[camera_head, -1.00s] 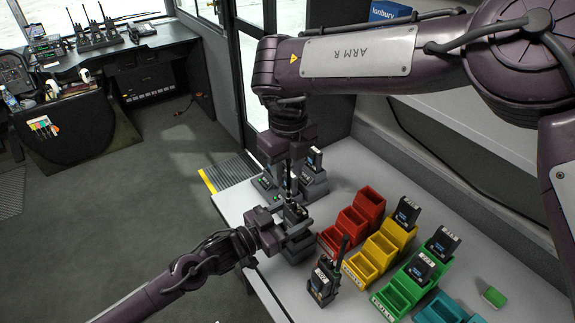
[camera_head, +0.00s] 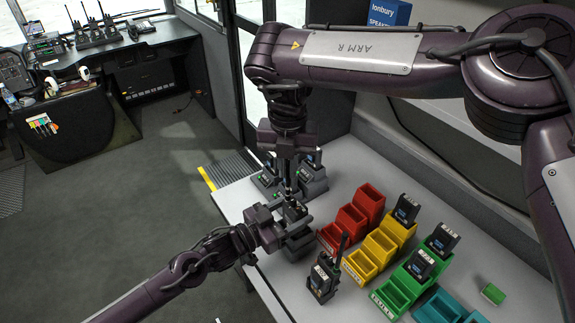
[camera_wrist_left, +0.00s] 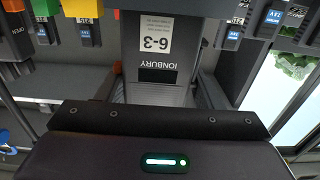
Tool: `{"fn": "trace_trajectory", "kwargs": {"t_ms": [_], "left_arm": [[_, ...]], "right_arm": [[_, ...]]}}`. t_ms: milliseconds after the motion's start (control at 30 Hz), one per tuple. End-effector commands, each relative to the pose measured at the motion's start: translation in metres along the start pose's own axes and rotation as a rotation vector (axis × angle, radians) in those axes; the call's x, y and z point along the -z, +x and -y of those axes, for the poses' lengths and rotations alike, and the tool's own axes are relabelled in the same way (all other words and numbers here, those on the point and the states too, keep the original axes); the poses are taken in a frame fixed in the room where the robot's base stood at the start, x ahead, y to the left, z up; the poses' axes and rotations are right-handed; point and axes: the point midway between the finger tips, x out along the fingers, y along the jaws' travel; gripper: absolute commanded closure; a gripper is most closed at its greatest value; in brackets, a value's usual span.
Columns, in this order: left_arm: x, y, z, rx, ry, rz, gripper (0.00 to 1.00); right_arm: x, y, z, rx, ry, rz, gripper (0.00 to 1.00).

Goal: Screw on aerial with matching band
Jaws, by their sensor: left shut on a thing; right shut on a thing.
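My left gripper (camera_head: 280,224) is shut on a dark handheld radio (camera_head: 295,211) above the near left part of the table. In the left wrist view the radio's grey body (camera_wrist_left: 160,60) fills the middle, with an upside-down white label. My right gripper (camera_head: 289,178) points straight down above the radio, shut on a thin dark aerial (camera_head: 290,190). The aerial stands upright over the radio's top. Its band colour, and whether its lower end touches the radio, are too small to tell.
Another radio (camera_head: 323,278) with an aerial stands at the table's front edge. Red bins (camera_head: 352,218), yellow bins (camera_head: 362,266), green bins (camera_head: 397,291) and teal bins (camera_head: 440,308) step to the right, some holding radios. Chargers (camera_head: 312,184) stand behind my grippers. A green block (camera_head: 493,293) lies far right.

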Motion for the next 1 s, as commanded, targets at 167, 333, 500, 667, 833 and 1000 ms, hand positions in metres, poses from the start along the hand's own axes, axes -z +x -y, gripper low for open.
{"fn": "trace_trajectory", "kwargs": {"t_ms": [167, 333, 500, 667, 833, 1000], "left_arm": [[-0.007, 0.000, -0.004, -0.007, -0.005, 0.014, 1.00], [-0.007, -0.001, -0.004, -0.007, -0.006, 0.013, 1.00], [-0.007, -0.001, -0.004, -0.008, -0.006, 0.013, 1.00], [-0.007, -0.001, -0.004, -0.008, -0.006, 0.013, 1.00], [-0.007, -0.001, -0.004, -0.008, -0.006, 0.013, 1.00], [-0.007, -0.001, -0.004, -0.008, -0.006, 0.013, 1.00]], "right_arm": [[0.002, 0.000, -0.002, -0.002, -0.011, -0.001, 0.80], [0.001, 0.000, -0.002, -0.001, -0.010, 0.000, 0.68], [0.001, 0.000, -0.001, -0.001, -0.010, 0.000, 0.68], [0.000, -0.009, -0.001, 0.000, -0.009, 0.002, 0.68], [0.000, -0.032, -0.002, -0.001, -0.010, 0.003, 0.68], [0.001, -0.045, -0.001, -0.001, -0.010, 0.001, 0.68]]}}
